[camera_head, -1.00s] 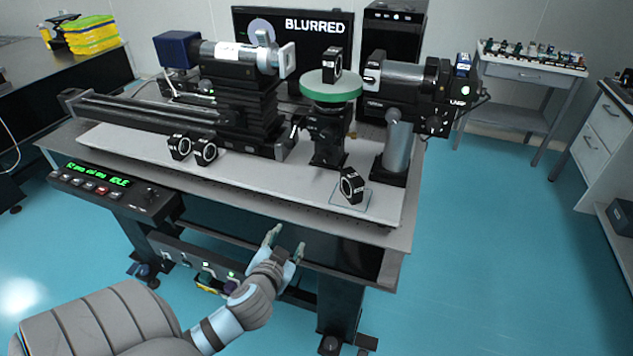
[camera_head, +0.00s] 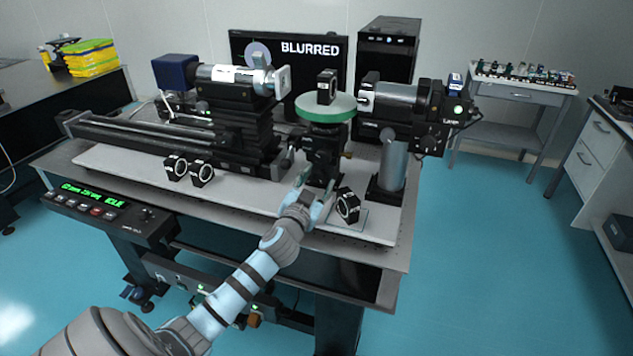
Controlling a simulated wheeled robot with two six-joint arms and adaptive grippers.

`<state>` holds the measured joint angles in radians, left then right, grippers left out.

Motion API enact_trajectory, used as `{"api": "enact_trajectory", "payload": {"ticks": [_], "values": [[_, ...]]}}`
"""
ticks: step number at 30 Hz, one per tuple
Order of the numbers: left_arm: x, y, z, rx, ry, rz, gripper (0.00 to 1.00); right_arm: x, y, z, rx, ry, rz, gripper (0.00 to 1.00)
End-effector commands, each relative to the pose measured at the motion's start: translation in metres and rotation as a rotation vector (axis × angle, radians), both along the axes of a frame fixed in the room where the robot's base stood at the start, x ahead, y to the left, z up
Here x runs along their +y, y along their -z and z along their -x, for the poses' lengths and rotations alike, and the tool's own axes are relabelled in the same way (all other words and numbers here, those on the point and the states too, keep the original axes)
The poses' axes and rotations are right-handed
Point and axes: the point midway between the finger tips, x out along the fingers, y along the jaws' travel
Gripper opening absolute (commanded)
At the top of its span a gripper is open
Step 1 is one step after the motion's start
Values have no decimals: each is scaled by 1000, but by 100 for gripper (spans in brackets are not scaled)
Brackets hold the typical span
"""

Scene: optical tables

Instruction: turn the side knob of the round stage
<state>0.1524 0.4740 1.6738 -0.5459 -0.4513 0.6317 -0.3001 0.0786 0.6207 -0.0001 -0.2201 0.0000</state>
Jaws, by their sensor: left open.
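The round stage (camera_head: 326,108) has a green disc top on a black post, with a black square-framed optic (camera_head: 327,87) standing on it. A small side knob (camera_head: 349,155) shows at the right of the post, and another small fitting (camera_head: 285,158) shows at its left. My left gripper (camera_head: 316,189) is open in front of the foot of the post, below the disc and the knobs. Its fingers point up and away from me. I cannot tell whether they touch the post. My right gripper is not in view.
A loose black framed optic (camera_head: 347,206) stands just right of my left gripper. Two more framed optics (camera_head: 188,171) stand to the left. A laser unit (camera_head: 400,97) on a grey post is right of the stage. The monitor (camera_head: 295,48) behind reads BLURRED.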

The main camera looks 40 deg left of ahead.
Motion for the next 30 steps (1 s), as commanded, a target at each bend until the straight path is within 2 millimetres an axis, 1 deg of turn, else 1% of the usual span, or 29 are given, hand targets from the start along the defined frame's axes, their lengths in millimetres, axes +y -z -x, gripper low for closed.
{"api": "enact_trajectory", "payload": {"ticks": [5, 14, 16, 19, 25, 26, 27, 29, 30], "values": [[0, 0, 0, 0, 0, 0, 46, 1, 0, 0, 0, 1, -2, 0], [0, 0, 0, 0, 0, 0, 0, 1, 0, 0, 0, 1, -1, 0], [0, 1, 0, -3, 0, 5, 0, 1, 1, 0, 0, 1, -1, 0], [0, 2, 0, -23, -1, 60, 0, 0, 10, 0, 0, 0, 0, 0], [0, 0, 0, -23, -1, 64, 0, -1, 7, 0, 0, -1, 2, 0], [0, 0, 0, -23, -1, 64, 29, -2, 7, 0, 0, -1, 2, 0], [0, 0, 0, -23, -1, 64, 35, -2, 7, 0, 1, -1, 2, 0], [0, 0, 0, -23, -1, 64, 45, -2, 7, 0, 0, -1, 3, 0], [0, 0, 0, -23, -1, 64, 46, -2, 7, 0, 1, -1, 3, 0]]}}
